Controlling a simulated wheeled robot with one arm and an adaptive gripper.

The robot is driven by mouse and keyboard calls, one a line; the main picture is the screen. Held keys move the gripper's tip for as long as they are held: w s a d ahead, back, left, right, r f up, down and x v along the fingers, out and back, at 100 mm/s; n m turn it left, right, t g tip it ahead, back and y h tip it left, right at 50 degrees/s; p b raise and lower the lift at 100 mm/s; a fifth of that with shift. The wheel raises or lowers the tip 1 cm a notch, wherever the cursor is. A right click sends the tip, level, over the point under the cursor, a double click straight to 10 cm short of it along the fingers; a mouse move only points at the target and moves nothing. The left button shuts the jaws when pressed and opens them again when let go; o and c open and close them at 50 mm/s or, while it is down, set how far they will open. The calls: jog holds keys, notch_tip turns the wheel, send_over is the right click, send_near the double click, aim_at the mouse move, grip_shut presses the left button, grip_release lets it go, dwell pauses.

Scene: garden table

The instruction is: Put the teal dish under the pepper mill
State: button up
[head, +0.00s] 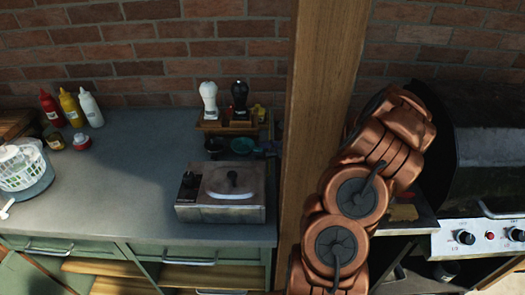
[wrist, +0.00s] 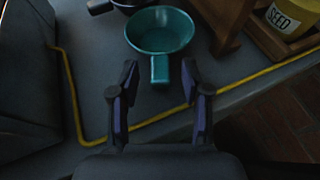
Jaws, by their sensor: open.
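The teal dish (wrist: 161,29), a small round bowl with a short handle, sits on the counter in the wrist view. Its handle points toward my gripper (wrist: 158,85), which is open and empty, with the handle end between and just beyond the fingertips. In the head view the dish (head: 243,146) is small, in front of a wooden rack. The black mill (head: 239,95), apparently the pepper mill, stands upright on the rack beside a white mill (head: 208,95). My gripper is mostly hidden by the post in the head view.
A dark dish (head: 214,145) is left of the teal one. A metal cooker (head: 221,192) is in front. A wooden post (head: 319,120) rises at the counter's right end. The counter's left-middle is clear.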

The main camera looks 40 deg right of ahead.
jog(key=b+v, duration=0.3)
jog(key=v, duration=0.8)
jog(key=shift+s+d+r, duration=0.15)
jog(key=shift+s, duration=0.2)
